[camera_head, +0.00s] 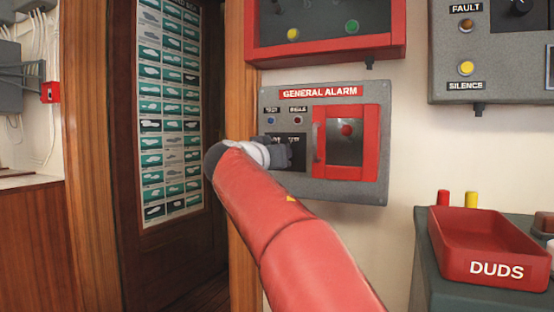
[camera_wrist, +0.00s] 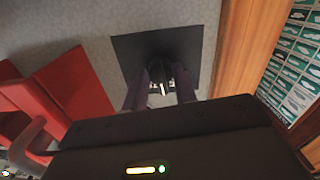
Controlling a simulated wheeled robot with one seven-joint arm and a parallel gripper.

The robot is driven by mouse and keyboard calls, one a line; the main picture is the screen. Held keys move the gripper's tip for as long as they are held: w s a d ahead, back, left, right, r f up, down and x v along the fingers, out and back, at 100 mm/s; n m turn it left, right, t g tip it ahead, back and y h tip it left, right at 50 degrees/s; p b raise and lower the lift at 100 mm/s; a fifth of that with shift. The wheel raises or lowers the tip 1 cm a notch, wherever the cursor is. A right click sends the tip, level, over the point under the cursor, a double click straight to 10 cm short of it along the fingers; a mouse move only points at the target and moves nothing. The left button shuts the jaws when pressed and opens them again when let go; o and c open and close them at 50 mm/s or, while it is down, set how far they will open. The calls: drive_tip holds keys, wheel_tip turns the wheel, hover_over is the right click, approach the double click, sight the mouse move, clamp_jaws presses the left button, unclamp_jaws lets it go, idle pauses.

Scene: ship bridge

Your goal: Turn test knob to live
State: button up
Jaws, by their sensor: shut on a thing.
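The grey GENERAL ALARM panel (camera_head: 350,189) is on the wall in the middle of the head view. Its test knob (camera_wrist: 163,85) shows in the wrist view as a dark knob with a white pointer mark, on a black square plate (camera_wrist: 190,46). My gripper (camera_wrist: 160,88) has its two fingers on either side of the knob and is shut on it. In the head view my gripper (camera_head: 272,152) is at the panel's left side and covers the knob and part of the plate. The knob's lettering is too hidden to read.
A red-framed alarm cover (camera_head: 371,143) with a handle is right of the plate. A red case (camera_head: 325,53) hangs above, and a grey FAULT/SILENCE box (camera_head: 510,75) is upper right. A red DUDS tray (camera_head: 470,265) stands lower right. A wooden post (camera_head: 240,70) is close on the left.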

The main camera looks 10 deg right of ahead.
drive_tip(key=n, duration=0.5)
drive_tip(key=shift+n, duration=0.3)
idle(0.4)
drive_tip(key=o, duration=1)
drive_tip(key=shift+c, duration=0.2)
drive_tip(key=b+v, duration=0.2)
drive_tip(key=v, duration=0.5)
drive_tip(key=shift+s+a, duration=0.2)
drive_tip(key=shift+s, duration=0.15)
